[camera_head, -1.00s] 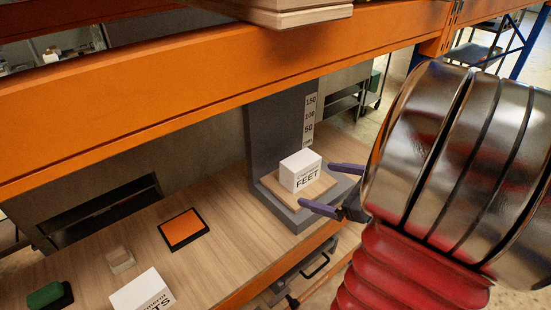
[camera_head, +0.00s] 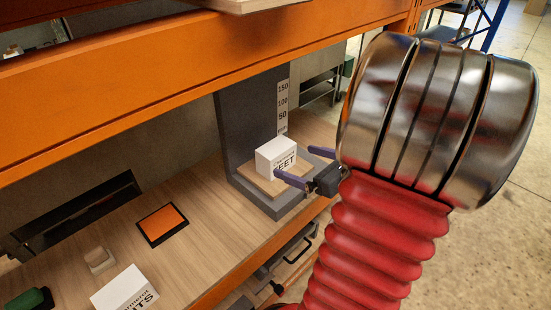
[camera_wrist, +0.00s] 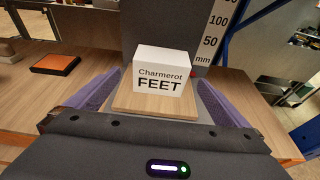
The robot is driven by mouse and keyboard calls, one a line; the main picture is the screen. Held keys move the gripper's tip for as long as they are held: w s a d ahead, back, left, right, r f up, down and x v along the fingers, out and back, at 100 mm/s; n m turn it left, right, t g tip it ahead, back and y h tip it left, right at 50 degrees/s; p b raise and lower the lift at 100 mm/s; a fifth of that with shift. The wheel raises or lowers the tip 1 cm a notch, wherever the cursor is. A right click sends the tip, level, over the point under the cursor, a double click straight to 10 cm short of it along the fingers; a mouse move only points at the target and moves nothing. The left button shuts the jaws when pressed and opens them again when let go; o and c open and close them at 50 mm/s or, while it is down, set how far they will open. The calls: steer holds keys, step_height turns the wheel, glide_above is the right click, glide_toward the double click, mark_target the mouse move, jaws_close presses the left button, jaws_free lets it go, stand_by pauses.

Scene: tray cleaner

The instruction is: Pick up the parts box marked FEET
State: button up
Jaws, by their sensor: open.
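The white parts box marked FEET (camera_head: 275,157) stands upright on a small wooden plate (camera_head: 262,183) on a grey stand with a height scale. In the wrist view the box (camera_wrist: 163,72) faces me with "Charmerot FEET" readable, centred between the fingers. My gripper (camera_head: 305,168) is open, with its two purple fingers pointing toward the box from its right side. In the head view the near finger crosses in front of the lower part of the box. In the wrist view my gripper (camera_wrist: 155,95) shows a gap on both sides of the box, which seems slightly beyond the fingertips.
The grey stand's upright (camera_head: 240,130) rises behind the box. An orange shelf beam (camera_head: 200,75) runs above. Another white box (camera_head: 125,292), an orange pad (camera_head: 162,224), a small wooden block (camera_head: 99,260) and a green item (camera_head: 27,300) lie on the bench to the left.

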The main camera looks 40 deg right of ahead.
mark_target(284, 157)
steer(key=shift+x, duration=2.65)
steer(key=shift+w+f, duration=0.1)
steer(key=shift+f+x, duration=0.1)
steer(key=shift+x, duration=1.15)
steer(key=shift+f+x, duration=0.15)
steer(key=shift+x, duration=1.1)
steer(key=shift+d, duration=0.2)
steer(key=shift+c, duration=0.4)
steer(key=c, duration=1.1)
